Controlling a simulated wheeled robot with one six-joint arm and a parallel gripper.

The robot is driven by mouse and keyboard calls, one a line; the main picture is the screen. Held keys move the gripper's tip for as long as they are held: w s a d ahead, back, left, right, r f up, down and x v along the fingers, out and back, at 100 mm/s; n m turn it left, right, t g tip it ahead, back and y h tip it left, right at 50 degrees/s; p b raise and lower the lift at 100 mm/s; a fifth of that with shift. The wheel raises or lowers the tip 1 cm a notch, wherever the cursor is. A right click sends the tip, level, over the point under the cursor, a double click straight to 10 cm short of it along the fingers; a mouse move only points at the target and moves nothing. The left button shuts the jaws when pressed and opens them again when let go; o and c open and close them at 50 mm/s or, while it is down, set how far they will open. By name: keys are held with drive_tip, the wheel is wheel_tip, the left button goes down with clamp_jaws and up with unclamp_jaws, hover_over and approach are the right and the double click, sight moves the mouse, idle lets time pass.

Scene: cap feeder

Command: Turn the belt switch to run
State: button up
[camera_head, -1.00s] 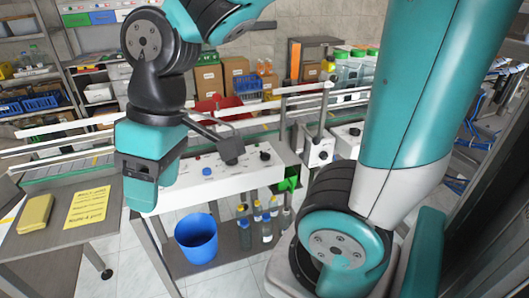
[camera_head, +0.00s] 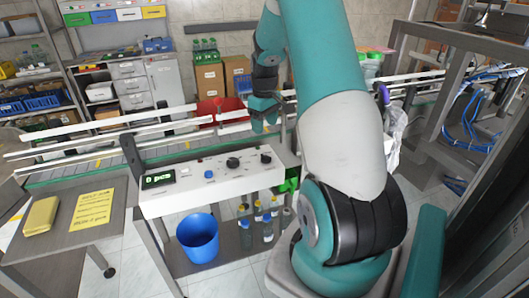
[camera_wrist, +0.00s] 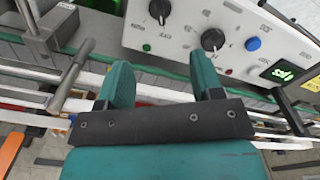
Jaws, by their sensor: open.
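The control panel (camera_head: 215,190) is a white sloped box in front of the conveyor. Two black knobs stand on it, one in the middle (camera_head: 233,162) and one nearer the right end (camera_head: 265,158). In the head view my gripper (camera_head: 264,116) hangs over the conveyor behind the panel.
The panel also carries a blue button (camera_wrist: 253,43), a small red light and a lit green display (camera_head: 158,179). Conveyor rails (camera_head: 100,140) run behind it. A blue bucket (camera_head: 198,240) and several bottles stand below. A table with a yellow note (camera_head: 92,210) is at left.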

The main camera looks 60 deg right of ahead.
sight(266, 158)
wheel_tip(266, 158, down, 12)
drive_tip(key=p, duration=0.2)
drive_tip(key=shift+f+p, duration=0.1)
drive_tip(key=shift+p, duration=0.3)
drive_tip(key=shift+c, duration=0.3)
drive_tip(key=c, duration=0.8)
